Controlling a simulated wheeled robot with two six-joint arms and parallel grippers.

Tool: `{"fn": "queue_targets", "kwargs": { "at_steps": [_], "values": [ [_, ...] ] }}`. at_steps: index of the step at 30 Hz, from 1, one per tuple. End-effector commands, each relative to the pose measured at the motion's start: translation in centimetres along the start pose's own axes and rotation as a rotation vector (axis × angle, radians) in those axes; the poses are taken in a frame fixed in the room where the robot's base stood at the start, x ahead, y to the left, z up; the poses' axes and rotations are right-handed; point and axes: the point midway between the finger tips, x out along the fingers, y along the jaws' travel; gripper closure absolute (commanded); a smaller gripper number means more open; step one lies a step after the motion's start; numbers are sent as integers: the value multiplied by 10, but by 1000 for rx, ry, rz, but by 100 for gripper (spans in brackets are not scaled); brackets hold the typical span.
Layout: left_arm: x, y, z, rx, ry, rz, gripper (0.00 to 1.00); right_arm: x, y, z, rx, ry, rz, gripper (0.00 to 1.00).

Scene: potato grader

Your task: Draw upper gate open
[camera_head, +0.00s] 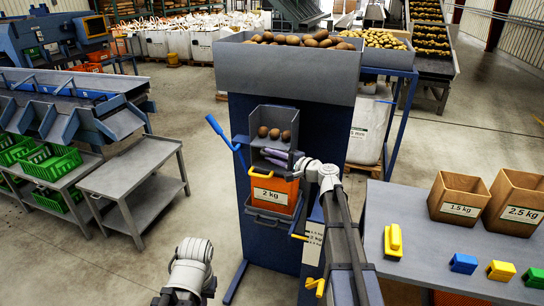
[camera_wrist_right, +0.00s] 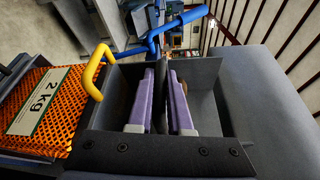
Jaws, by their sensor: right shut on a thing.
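The grader's blue front carries a grey chute box (camera_head: 289,112) with a few potatoes (camera_head: 274,133) in its upper part. My right gripper (camera_head: 275,158) reaches this box from the front right, just below those potatoes. In the right wrist view its two purple fingers (camera_wrist_right: 162,100) stand inside the grey box, on either side of a thin dark plate (camera_wrist_right: 161,92). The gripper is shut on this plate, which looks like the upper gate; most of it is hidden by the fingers. A brown potato shows partly behind them. Only part of my left arm shows, without its fingertips.
An orange 2 kg bag (camera_head: 270,192) hangs under the box. A yellow handle (camera_wrist_right: 97,70) and a blue lever (camera_head: 222,132) stick out close by. The potato hopper (camera_head: 285,70) overhangs above. A table (camera_head: 425,240) with cartons stands at right.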

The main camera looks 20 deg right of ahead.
Motion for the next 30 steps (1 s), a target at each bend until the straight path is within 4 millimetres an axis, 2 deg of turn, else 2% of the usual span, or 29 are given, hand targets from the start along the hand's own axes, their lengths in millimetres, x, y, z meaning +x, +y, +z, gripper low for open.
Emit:
{"fn": "queue_targets", "kwargs": {
  "at_steps": [22, 26, 30],
  "values": [
    [0, 0, 0, 0, 0, 0, 100, -2, 1, 3, -1, 0, 2, 100],
    [0, 0, 0, 0, 0, 0, 100, -8, 5, 19, -1, -1, 2, 100],
    [0, 0, 0, 0, 0, 0, 100, -22, 12, 50, -2, -2, 2, 100]
  ]
}}
